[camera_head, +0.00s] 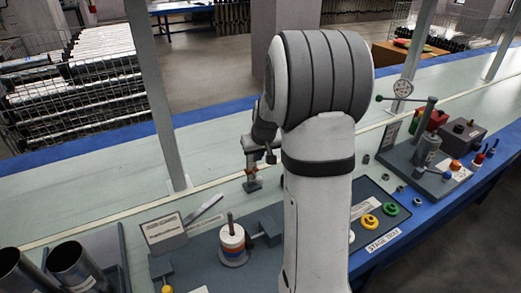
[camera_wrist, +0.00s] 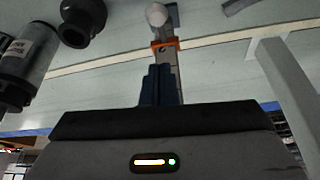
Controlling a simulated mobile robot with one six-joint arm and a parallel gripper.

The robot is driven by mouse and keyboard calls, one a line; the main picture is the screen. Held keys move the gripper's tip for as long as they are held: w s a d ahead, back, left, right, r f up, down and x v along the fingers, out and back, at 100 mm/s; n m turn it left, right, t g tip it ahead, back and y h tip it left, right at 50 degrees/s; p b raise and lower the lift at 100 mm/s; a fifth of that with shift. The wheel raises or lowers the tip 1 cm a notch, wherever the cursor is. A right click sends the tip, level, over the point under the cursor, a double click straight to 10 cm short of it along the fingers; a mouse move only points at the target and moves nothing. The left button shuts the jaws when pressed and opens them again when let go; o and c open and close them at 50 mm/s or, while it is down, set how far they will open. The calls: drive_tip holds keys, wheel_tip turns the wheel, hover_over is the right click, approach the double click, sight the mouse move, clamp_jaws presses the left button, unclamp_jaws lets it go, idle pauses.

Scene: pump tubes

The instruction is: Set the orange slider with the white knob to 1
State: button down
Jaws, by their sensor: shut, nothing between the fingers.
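In the wrist view, the orange slider (camera_wrist: 165,43) sits around a narrow grey upright bar. The white knob (camera_wrist: 157,15) shows at the top of that view, just beyond the slider. My gripper (camera_wrist: 160,70) is shut and empty; its dark blue fingers lie together just below the slider in the picture. I cannot tell whether the fingertips touch the bar or slider. In the head view, my arm covers much of this area, and a slim grey upright part with a reddish-orange spot shows left of it. The scale marks are not readable.
A grey post (camera_head: 157,95) stands left of my arm, and it shows at right in the wrist view (camera_wrist: 288,85). A stand with stacked rings (camera_head: 232,243) is at the front. A gauge device (camera_head: 427,150) stands at right.

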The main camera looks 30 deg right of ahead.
sight(260, 179)
wheel_tip(260, 179, down, 5)
drive_tip(key=shift+r+b, duration=0.2)
drive_tip(key=shift+b, duration=0.2)
drive_tip(key=shift+s+f, duration=0.35)
drive_tip(key=shift+f, duration=0.25)
wheel_tip(260, 179, down, 5)
drive_tip(key=b, duration=0.4)
drive_tip(key=shift+r, duration=0.15)
drive_tip(key=shift+s, duration=0.1)
drive_tip(key=shift+a, duration=0.1)
drive_tip(key=p+v, duration=0.1)
drive_tip(key=v, duration=0.7)
drive_tip(key=shift+r+p, duration=0.2)
drive_tip(key=shift+p, duration=0.15)
